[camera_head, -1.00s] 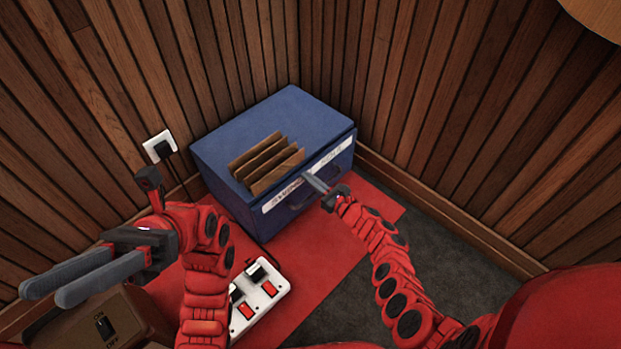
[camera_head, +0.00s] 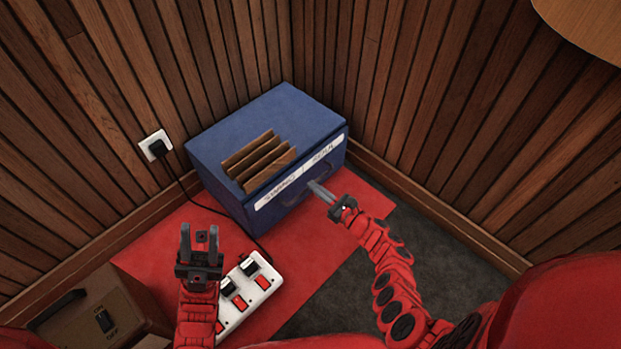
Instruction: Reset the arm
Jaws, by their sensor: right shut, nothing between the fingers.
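My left gripper (camera_head: 200,238) is low at the left of the head view, its two fingers pointing up the picture with a clear gap between them. It is open and empty, beside the white power strip. My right gripper (camera_head: 322,191) is shut and empty, its fingers together. Its fingertips are close to the front face of the blue cabinet (camera_head: 266,117); I cannot tell whether they touch it. The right arm comes in from the lower right.
Brown folders (camera_head: 258,160) stand in the cabinet's top. A white power strip (camera_head: 245,297) with red switches lies on the red mat (camera_head: 175,226). A brown box with an ON/OFF switch (camera_head: 103,320) is at lower left. A plug sits in the wall socket (camera_head: 156,146). Wooden walls enclose the corner.

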